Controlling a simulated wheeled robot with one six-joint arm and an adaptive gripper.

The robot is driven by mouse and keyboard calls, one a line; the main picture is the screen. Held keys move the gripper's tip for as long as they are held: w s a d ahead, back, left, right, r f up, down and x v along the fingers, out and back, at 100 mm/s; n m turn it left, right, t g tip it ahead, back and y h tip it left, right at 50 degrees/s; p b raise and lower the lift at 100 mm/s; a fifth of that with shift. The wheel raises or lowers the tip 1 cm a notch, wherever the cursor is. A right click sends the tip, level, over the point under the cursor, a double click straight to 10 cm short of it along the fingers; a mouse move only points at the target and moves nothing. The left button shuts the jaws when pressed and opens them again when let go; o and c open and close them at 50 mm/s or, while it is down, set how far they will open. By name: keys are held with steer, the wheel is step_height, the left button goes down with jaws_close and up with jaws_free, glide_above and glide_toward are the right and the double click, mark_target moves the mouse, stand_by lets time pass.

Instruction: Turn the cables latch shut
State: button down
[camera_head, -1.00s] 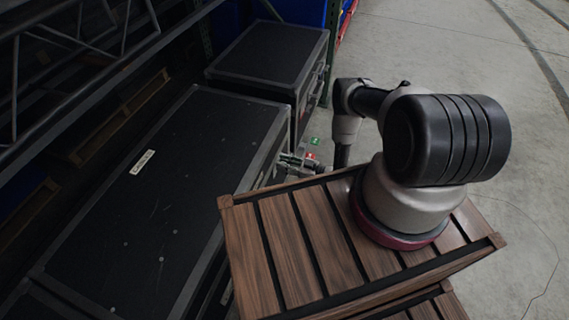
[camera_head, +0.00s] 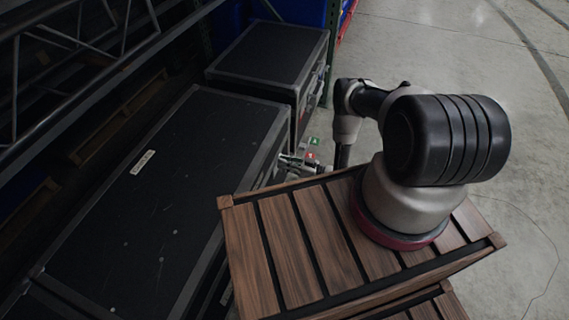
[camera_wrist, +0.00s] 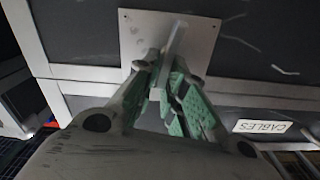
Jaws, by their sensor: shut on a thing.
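The cables case (camera_head: 150,200) is a large black case with grey metal edges and a small white label on its lid. In the wrist view its front carries a white CABLES label (camera_wrist: 262,126), which appears upside down. A pale metal plate (camera_wrist: 200,40) is fixed on that front, with a light latch handle (camera_wrist: 175,42) standing out from it. My gripper (camera_wrist: 168,75) has greenish finger pads shut on the latch handle. The handle's lower part is hidden between the fingers. In the head view my gripper (camera_head: 290,163) is small at the case's right side.
A second black case (camera_head: 268,55) stands behind the first. Green and red markers (camera_head: 313,141) show near my gripper. A dark metal truss (camera_head: 70,60) and rack lie at the left. Open concrete floor (camera_head: 470,60) is at the right.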

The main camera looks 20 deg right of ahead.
steer(key=shift+w+d+f+m, duration=0.2)
steer(key=shift+w+f+m, duration=0.15)
steer(key=shift+m, duration=2)
steer(key=shift+w+d+f+m, duration=0.25)
steer(key=shift+f+m, duration=0.15)
steer(key=shift+m, duration=1.9)
steer(key=shift+w+d+f+m, duration=0.25)
steer(key=shift+f+m, duration=0.1)
steer(key=shift+m, duration=2.3)
steer(key=c, duration=1.6)
jaws_free()
steer(key=v, duration=1.2)
